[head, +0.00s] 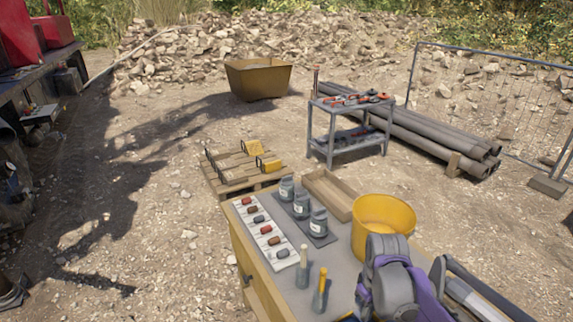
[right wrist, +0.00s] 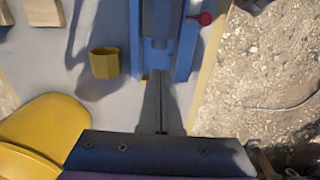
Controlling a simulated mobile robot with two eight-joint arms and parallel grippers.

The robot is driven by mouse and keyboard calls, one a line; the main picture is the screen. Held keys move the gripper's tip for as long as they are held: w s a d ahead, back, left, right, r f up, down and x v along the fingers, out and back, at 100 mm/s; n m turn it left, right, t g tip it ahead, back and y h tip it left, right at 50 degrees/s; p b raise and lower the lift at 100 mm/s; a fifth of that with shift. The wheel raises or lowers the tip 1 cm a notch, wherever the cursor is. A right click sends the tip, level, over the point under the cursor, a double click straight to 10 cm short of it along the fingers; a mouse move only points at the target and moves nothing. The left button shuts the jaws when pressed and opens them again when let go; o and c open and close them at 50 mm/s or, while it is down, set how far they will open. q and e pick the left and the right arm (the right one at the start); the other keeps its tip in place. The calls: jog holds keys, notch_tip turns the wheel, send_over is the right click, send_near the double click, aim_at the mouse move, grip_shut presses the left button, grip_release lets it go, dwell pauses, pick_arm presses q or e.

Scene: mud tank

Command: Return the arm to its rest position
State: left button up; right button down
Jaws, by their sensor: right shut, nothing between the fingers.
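My right arm (head: 395,280) is at the lower right in the head view, over the near right end of the workbench (head: 275,280); its fingertips are hard to make out there. In the right wrist view my right gripper (right wrist: 160,108) is shut and empty, its thin dark fingers together above the bench. They point toward a blue fixture (right wrist: 185,50) with a red knob (right wrist: 205,18). I cannot tell whether they touch it. My left gripper is not in view.
A yellow bucket (head: 385,218) stands close to my right arm. Three grey jars (head: 302,205), a white strip with several small pieces (head: 262,228), a wooden tray (head: 332,190) and two upright holders (head: 320,292) crowd the bench. A small yellow cup (right wrist: 105,63) is left of the fingers.

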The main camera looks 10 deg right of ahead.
jog(key=s+a+m+t, duration=0.4)
jog(key=s+a+t, duration=0.2)
jog(key=s, duration=0.6)
jog(key=shift+a, duration=0.35)
